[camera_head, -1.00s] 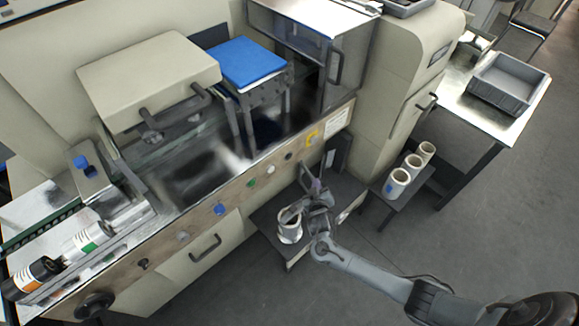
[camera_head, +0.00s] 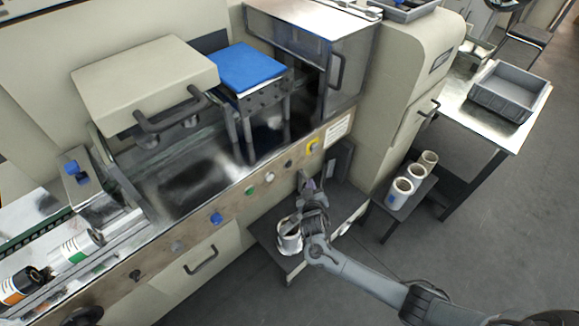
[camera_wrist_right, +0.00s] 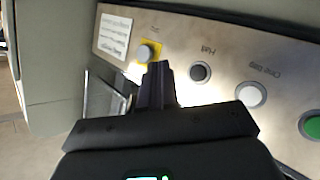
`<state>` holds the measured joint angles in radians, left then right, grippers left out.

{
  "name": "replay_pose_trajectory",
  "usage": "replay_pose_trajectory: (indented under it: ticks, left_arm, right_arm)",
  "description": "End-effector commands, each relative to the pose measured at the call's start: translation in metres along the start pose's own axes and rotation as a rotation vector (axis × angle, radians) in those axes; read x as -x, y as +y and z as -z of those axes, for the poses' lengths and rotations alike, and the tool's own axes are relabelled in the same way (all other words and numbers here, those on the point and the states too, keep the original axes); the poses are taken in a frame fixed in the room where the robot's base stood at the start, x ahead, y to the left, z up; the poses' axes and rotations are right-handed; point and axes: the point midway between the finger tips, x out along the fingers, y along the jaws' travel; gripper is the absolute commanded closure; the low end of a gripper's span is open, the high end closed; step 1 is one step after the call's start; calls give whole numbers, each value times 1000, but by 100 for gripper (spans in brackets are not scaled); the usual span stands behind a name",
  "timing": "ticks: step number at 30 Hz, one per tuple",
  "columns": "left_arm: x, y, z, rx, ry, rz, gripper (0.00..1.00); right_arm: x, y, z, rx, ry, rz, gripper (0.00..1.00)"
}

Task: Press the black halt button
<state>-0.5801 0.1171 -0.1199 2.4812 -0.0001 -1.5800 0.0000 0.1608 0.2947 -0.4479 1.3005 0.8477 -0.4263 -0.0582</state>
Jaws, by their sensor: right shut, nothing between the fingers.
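The black halt button (camera_head: 288,163) sits on the machine's front control strip, between a white button and a yellow-backed one. In the right wrist view, the black button (camera_wrist_right: 200,71) is under a "Halt" label, just right of my fingertips. My right gripper (camera_head: 302,178) is shut and empty, in front of the strip and a little below and right of the button. In the wrist view its fingertips (camera_wrist_right: 157,68) lie between the halt button and the yellow-backed button, apart from the black button as far as I can see. My left gripper is not in view.
A yellow-backed button (camera_wrist_right: 147,52) is left of my fingertips; a white button (camera_wrist_right: 251,95) and a green button (camera_wrist_right: 312,126) are to the right. A white cup (camera_head: 289,238) stands on a low shelf beneath my gripper. Several white rolls (camera_head: 401,192) stand on a side stand.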

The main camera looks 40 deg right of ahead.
Motion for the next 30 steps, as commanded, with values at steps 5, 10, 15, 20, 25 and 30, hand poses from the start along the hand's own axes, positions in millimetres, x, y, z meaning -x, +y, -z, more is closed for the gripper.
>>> replay_pose_trajectory:
  ticks: [5,10,15,20,25,30]
  left_arm:
    - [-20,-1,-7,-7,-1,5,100]
    - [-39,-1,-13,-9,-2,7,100]
    - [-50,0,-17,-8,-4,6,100]
    - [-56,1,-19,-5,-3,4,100]
    - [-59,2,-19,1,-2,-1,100]
    - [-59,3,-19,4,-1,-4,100]
  right_arm:
    - [-15,-12,6,0,2,0,100]
    - [-30,-23,17,-2,3,0,100]
    - [-42,-32,28,-2,1,0,100]
    - [-50,-38,35,-1,1,1,100]
    - [-54,-40,38,0,-1,0,100]
    - [-55,-40,40,0,-1,0,100]
